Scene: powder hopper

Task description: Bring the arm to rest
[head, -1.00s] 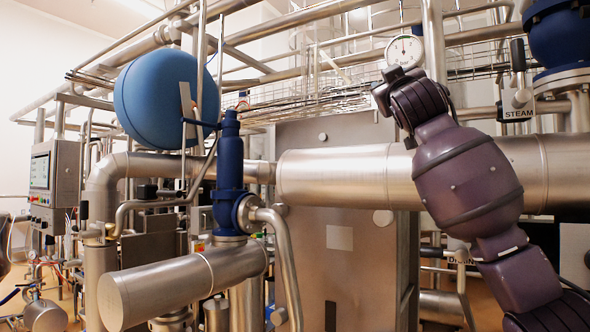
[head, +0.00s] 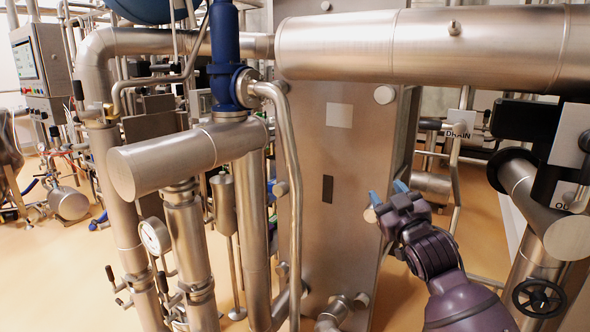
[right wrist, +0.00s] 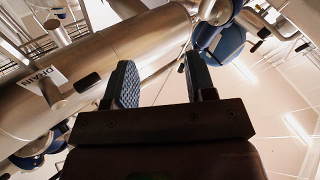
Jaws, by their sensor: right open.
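My right gripper (head: 387,195) is low right of centre in the head view, with its blue fingertips pointing up. It is in front of the tall steel cabinet panel, apart from the pipes in that picture. In the right wrist view the gripper (right wrist: 158,85) shows two textured finger pads standing apart with nothing between them. My right arm (head: 455,285) comes up from the bottom edge. My left gripper does not show.
A thick steel pipe (head: 430,48) runs across the top, with a DRAIN sign (head: 457,124) below it. A black handwheel (head: 539,298) and elbow pipe stand at the right. A blue valve (head: 224,60) and a pressure gauge (head: 154,236) are left. Orange floor shows between pipes.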

